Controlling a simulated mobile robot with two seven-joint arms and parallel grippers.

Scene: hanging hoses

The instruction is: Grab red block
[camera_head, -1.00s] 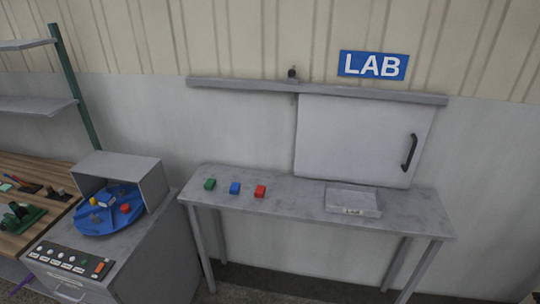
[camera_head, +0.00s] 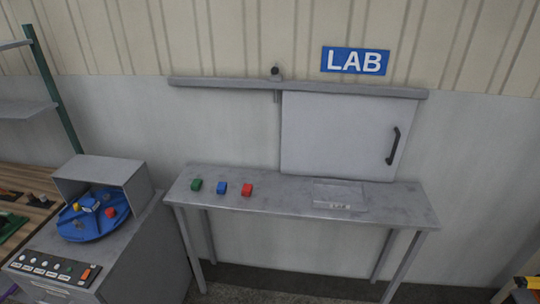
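A red block (camera_head: 247,190) sits on the grey metal table (camera_head: 290,208) against the wall. It is the rightmost of three small blocks in a row, with a blue block (camera_head: 221,188) and a green block (camera_head: 196,185) to its left. Another red piece (camera_head: 110,212) is on the blue round tray (camera_head: 82,226) in the grey machine at left. Neither of my grippers can be made out in view.
A clear or grey shallow tray (camera_head: 338,195) lies on the table's right half. Behind it is a sliding hatch (camera_head: 335,135) with a dark handle (camera_head: 393,146), under a LAB sign (camera_head: 355,61). A partly cut-off yellow and dark object (camera_head: 526,284) shows at bottom right.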

